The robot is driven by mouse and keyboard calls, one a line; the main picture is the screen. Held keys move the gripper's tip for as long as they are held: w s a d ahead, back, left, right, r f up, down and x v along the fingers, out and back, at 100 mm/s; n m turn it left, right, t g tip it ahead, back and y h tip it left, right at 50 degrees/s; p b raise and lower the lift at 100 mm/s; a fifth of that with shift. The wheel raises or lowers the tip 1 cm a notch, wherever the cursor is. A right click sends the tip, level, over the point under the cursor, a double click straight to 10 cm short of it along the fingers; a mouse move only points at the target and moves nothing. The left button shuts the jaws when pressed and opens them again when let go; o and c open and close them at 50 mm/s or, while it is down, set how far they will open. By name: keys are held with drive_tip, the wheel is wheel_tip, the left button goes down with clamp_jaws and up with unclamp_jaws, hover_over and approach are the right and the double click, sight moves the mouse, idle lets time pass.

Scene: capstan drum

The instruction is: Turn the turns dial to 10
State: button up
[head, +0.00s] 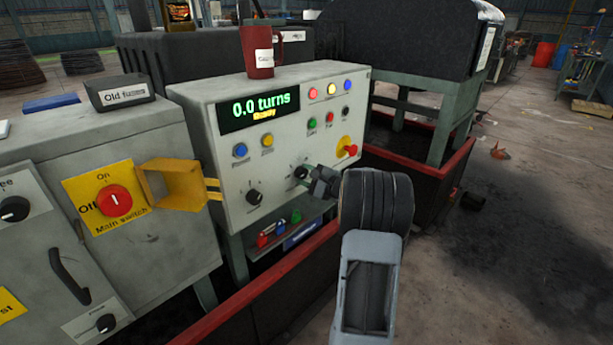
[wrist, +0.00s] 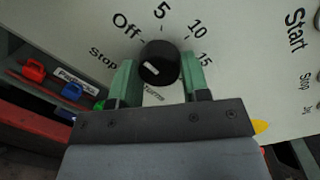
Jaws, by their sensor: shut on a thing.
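The turns dial is a round black knob (wrist: 160,54) with a short white mark on its face. Printed around it are Off, 5, 10 and 15; I cannot tell for sure which one the mark points at. My gripper (wrist: 160,80) has its two green fingers on either side of the knob and is shut on it. In the head view my gripper (head: 313,179) reaches the right-hand black knob (head: 299,172) on the grey control panel (head: 200,120) and partly hides it. The panel's display (head: 259,109) reads 0.0 turns, with a small yellow line below.
Another black knob (head: 254,196) sits left on the panel. A red emergency button (head: 350,150) is to the right, with coloured buttons above. A yellow open guard (head: 175,184) sticks out at the left. A red mug (head: 262,52) stands on top. Padlocks (head: 280,228) are below.

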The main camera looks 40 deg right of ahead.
drive_tip(key=m+p, duration=0.2)
drive_tip(key=m, duration=0.2)
drive_tip(key=shift+m, duration=0.3)
drive_tip(key=m+p, duration=0.3)
drive_tip(key=m, duration=0.1)
drive_tip(key=shift+m+t, duration=0.4)
drive_tip(key=m+p, duration=0.3)
drive_tip(key=m, duration=0.2)
drive_tip(key=shift+a+h, duration=0.1)
drive_tip(key=shift+h, duration=0.3)
drive_tip(key=shift+f+m+t+h+p, duration=0.1)
drive_tip(key=shift+m+t+h+p, duration=0.05)
drive_tip(key=shift+m+p, duration=0.8)
drive_tip(key=shift+f+m+t+h+p, duration=0.15)
drive_tip(key=shift+m+p, duration=0.45)
drive_tip(key=shift+m, duration=0.65)
drive_tip(key=o, duration=0.9)
drive_tip(key=shift+r, duration=0.1)
